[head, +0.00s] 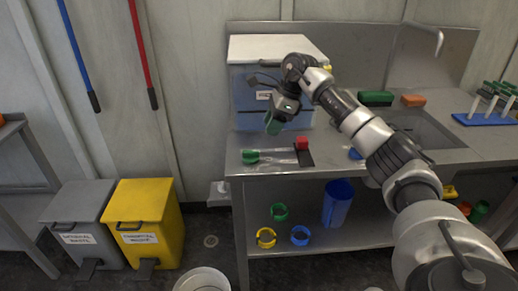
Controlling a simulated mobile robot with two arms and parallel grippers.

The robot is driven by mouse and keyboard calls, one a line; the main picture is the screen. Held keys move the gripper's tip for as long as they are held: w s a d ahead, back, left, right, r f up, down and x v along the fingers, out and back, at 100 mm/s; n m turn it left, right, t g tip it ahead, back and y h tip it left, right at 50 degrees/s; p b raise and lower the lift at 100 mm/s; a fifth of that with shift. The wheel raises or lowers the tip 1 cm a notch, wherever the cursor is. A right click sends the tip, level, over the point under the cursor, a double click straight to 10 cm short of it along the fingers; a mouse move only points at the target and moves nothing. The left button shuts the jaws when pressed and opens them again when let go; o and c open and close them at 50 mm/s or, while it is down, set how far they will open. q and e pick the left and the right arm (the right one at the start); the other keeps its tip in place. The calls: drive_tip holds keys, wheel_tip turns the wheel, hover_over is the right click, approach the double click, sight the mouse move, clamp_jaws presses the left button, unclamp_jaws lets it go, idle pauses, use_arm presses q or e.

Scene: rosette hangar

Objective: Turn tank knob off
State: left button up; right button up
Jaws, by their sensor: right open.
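A blue box-like tank (246,100) with a white lid and a small label stands at the back left of the grey counter. I cannot clearly make out a knob on it; my arm and gripper cover part of its front. My right arm reaches in from the lower right, and my right gripper (273,123) is open in front of the tank's lower front, pointing down, above the counter. A green part shows at its tip; I cannot tell whether it is a fingertip or a thing behind. My left gripper is not in view.
A sink (428,127) and a blue rack (485,118) are right. Grey and yellow bins (146,205) stand on the floor left.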

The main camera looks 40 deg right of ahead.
sight(251, 155)
drive_tip(key=x, duration=0.9)
clamp_jaws()
